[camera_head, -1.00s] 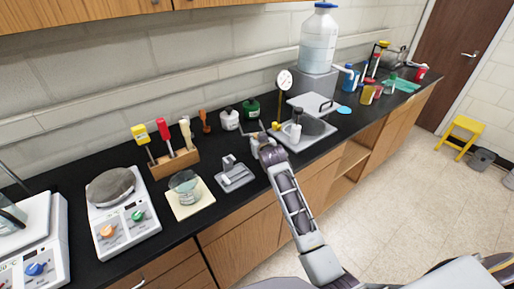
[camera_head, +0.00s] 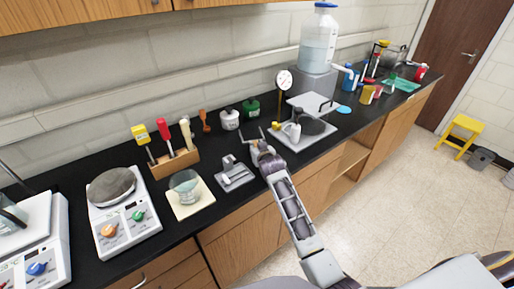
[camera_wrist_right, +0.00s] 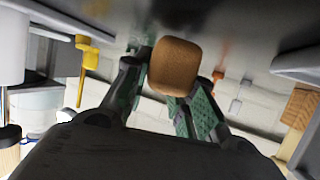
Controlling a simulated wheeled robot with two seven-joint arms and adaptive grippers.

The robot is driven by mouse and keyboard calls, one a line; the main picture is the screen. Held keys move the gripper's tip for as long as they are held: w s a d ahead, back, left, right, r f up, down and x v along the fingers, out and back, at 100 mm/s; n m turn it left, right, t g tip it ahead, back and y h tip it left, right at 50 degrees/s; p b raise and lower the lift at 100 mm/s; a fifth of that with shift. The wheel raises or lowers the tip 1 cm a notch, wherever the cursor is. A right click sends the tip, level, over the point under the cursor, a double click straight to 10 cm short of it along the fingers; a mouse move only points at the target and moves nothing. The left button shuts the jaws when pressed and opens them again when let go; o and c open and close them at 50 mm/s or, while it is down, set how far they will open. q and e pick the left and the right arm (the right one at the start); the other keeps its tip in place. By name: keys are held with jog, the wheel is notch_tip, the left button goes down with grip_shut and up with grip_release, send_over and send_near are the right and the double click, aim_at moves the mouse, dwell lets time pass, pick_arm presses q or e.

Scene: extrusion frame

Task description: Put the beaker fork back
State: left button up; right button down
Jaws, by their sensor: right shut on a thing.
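My right gripper (camera_head: 257,147) is over the counter, between the small grey tray and the sink-like grey plate. In the right wrist view, its green-padded fingers (camera_wrist_right: 172,105) are shut on a brown, rounded handle (camera_wrist_right: 176,66), which I take to be the beaker fork's. The handle's end faces the wrist camera, so the fork's far end is hidden there. In the head view the fork is too small to make out clearly. A wooden block rack (camera_head: 174,163) holds tools with yellow, red and cream handles. My left gripper is not in view.
A beaker (camera_head: 185,184) stands on a pale pad left of the grey tray (camera_head: 235,177). A hotplate (camera_head: 122,215) stands farther left. White (camera_head: 229,119) and green (camera_head: 251,108) bottles, an orange tool (camera_head: 206,122) and a dial gauge (camera_head: 283,80) stand behind. A large jug (camera_head: 318,42) stands at back right.

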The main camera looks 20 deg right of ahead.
jog(key=shift+f, duration=0.55)
dwell(0.4)
jog(key=c, duration=1.2)
grip_release()
jog(key=shift+o, duration=0.2)
jog(key=shift+s+r, duration=0.1)
jog(key=shift+r, duration=0.55)
jog(key=shift+b+v, duration=0.45)
jog(key=shift+v, duration=5.45)
jog(key=shift+s, duration=0.1)
